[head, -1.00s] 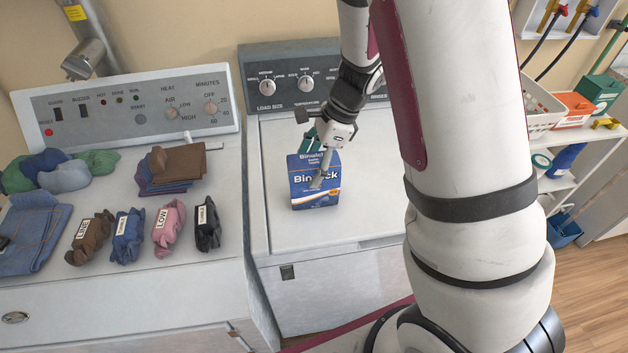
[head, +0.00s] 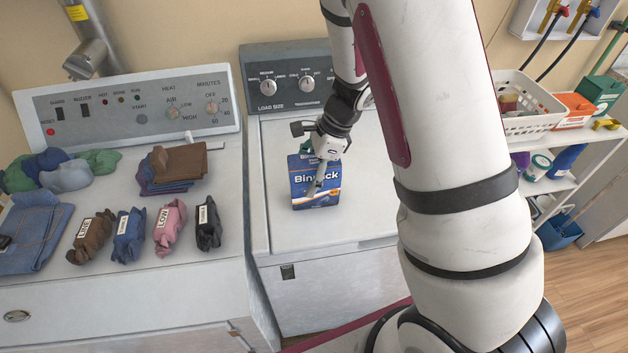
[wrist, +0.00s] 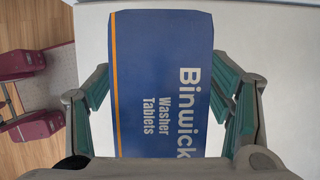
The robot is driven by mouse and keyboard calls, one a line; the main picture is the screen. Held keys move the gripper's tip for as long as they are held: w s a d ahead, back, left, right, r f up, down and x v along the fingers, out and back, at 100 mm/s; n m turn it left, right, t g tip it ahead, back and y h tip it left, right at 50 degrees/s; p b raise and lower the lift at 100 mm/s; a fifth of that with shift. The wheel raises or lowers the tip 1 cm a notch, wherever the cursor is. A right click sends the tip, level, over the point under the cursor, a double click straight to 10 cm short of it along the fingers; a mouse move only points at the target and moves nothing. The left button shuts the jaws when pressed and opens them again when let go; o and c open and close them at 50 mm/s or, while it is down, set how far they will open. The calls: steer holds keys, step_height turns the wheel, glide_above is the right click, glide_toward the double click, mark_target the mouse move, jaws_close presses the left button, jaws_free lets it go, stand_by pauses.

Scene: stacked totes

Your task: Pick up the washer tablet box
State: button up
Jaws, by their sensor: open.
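The washer tablet box (head: 302,190) is blue with an orange stripe and stands on the white washer lid (head: 350,205). My gripper (head: 316,182) is over the box in the head view and hides part of its front. In the wrist view, the box (wrist: 160,90) lies between the open fingers of my gripper (wrist: 165,95).
The dryer (head: 60,280) at left holds folded jeans (head: 32,235), several labelled cloth bundles and folded clothes (head: 175,165). The washer's control panel (head: 285,82) rises behind the box. A shelf with a white basket (head: 530,120) stands at right. The lid around the box is clear.

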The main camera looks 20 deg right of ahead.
steer(key=shift+c, duration=0.3)
steer(key=c, duration=1.5)
